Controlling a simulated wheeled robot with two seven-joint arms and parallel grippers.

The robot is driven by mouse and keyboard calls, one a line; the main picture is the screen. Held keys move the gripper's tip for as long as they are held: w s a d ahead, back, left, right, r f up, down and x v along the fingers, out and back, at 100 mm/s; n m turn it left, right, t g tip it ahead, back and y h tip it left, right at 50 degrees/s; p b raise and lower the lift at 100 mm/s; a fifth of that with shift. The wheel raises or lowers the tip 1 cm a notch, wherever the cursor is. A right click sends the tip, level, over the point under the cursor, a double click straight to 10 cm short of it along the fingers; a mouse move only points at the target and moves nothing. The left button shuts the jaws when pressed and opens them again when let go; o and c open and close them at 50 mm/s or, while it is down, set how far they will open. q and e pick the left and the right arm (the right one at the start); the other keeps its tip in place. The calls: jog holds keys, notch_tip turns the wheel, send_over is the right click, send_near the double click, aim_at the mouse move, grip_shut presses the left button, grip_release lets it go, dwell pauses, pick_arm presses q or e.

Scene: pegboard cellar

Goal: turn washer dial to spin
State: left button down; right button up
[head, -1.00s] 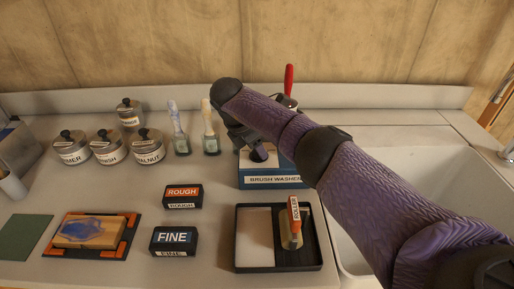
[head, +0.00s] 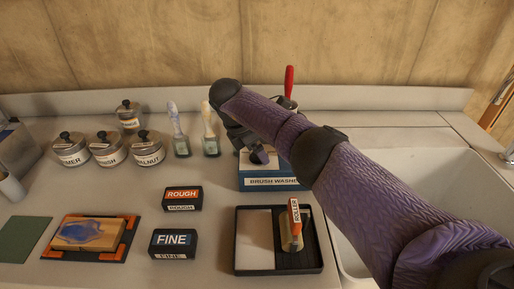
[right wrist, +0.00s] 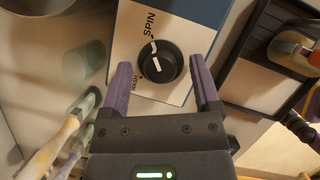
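The brush washer (head: 270,183) is a blue box with a pale top, standing at the back of the counter left of the sink. In the right wrist view its top panel (right wrist: 183,28) carries a round black dial (right wrist: 165,70) with white marks. The dial's white marks lie on the side toward the SPIN label (right wrist: 149,24); the WASH label (right wrist: 136,85) is lower left. My right gripper (right wrist: 160,66) is open, one purple finger on each side of the dial, with gaps visible. In the head view my right gripper (head: 257,152) covers the dial. My left gripper is out of view.
A black tray (head: 238,240) with a roller (head: 292,228) lies in front of the washer. Brushes (head: 181,140) and lidded tins (head: 146,150) stand to its left. ROUGH (head: 182,198) and FINE (head: 173,242) blocks lie nearer. The sink (head: 420,190) is right.

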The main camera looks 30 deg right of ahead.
jog(key=p+v, duration=0.2)
jog(key=v, duration=0.8)
jog(key=shift+f, duration=0.1)
